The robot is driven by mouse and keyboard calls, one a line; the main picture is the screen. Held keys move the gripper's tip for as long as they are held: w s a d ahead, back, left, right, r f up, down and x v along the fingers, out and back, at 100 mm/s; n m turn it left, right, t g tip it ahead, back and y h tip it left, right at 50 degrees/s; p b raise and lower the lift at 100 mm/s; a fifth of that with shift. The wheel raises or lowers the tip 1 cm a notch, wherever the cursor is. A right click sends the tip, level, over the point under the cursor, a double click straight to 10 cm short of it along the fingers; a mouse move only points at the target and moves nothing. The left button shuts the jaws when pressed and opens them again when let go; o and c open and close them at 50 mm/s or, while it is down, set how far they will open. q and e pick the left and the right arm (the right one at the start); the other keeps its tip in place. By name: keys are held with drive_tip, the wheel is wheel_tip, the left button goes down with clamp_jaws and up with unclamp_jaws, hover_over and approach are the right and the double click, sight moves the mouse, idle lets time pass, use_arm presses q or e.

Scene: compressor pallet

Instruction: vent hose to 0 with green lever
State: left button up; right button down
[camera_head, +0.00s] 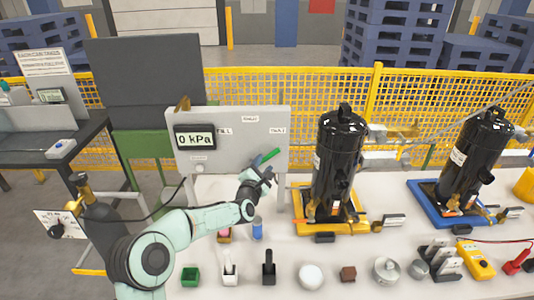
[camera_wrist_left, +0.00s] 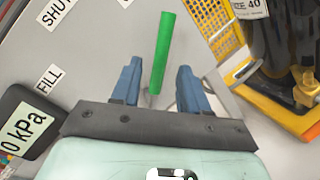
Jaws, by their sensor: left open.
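The green lever (camera_head: 267,157) is on the grey panel (camera_head: 228,124), tilted up to the right in the head view. In the left wrist view the green lever (camera_wrist_left: 162,52) stands just ahead of and between the fingers. My left gripper (camera_wrist_left: 158,82) is open; in the head view it (camera_head: 262,173) is just below the lever. The display (camera_head: 195,136) on the panel reads 0 kPa, and it also shows in the left wrist view (camera_wrist_left: 27,128). Labels FILL (camera_wrist_left: 49,79) and SHUT (camera_wrist_left: 54,12) are on the panel. My right gripper is not in view.
A black compressor (camera_head: 338,160) on a yellow base stands right of the panel, and another (camera_head: 478,160) on a blue base farther right. A blue can (camera_head: 257,228), a green box (camera_head: 190,276) and several small parts lie on the white table. A dark gas cylinder (camera_head: 103,230) stands at left.

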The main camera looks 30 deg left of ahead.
sight(266, 158)
use_arm(q)
drive_tip(key=p+x, duration=0.1)
drive_tip(key=x, duration=0.3)
drive_tip(key=shift+w+r+p, duration=0.15)
drive_tip(key=shift+r+p, duration=0.05)
drive_tip(key=shift+p, duration=0.2)
drive_tip(key=shift+w+a+f, duration=0.15)
drive_tip(key=shift+w, duration=0.4)
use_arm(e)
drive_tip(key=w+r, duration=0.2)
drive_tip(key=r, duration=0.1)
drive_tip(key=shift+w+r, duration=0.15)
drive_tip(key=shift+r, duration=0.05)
